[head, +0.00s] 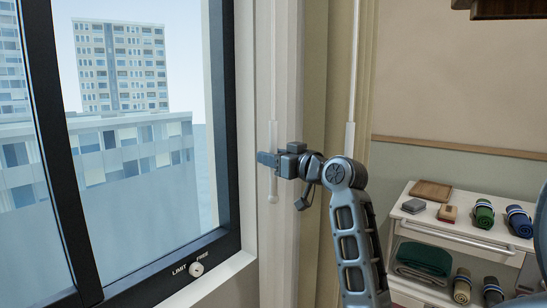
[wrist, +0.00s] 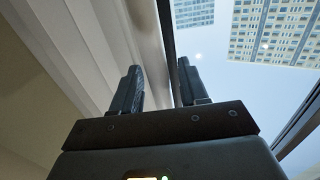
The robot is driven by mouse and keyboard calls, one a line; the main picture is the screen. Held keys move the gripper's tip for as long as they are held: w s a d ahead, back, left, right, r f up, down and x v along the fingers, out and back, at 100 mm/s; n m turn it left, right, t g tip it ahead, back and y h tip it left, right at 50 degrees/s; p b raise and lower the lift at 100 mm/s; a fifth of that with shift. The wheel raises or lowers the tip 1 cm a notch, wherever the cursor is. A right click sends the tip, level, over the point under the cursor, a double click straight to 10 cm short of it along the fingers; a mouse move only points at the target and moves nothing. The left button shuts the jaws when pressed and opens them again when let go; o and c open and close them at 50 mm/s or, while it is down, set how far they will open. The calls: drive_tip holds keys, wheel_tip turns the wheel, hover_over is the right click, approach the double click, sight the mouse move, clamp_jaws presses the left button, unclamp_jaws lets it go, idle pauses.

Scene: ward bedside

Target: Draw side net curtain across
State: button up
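A pale, gathered net curtain (head: 286,70) hangs in a narrow bunch beside the window's right edge. A thin white wand (head: 272,135) hangs in front of it and ends in a small knob below my gripper. My gripper (head: 266,159) is at the wand's lower part, level, pointing left and covering a short piece of it. In the wrist view my gripper (wrist: 160,88) has its two fingers apart. Pale folds (wrist: 60,45) fill the left of that view. I cannot tell whether the wand lies between the fingers.
The dark-framed window (head: 229,120) is at the left, with a LIMIT/FREE knob (head: 196,269) at its sill. A second wand (head: 351,90) hangs by a beige curtain (head: 314,80). A trolley (head: 480,236) with rolled cloths stands at right.

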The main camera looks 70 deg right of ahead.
clamp_jaws()
idle(0.4)
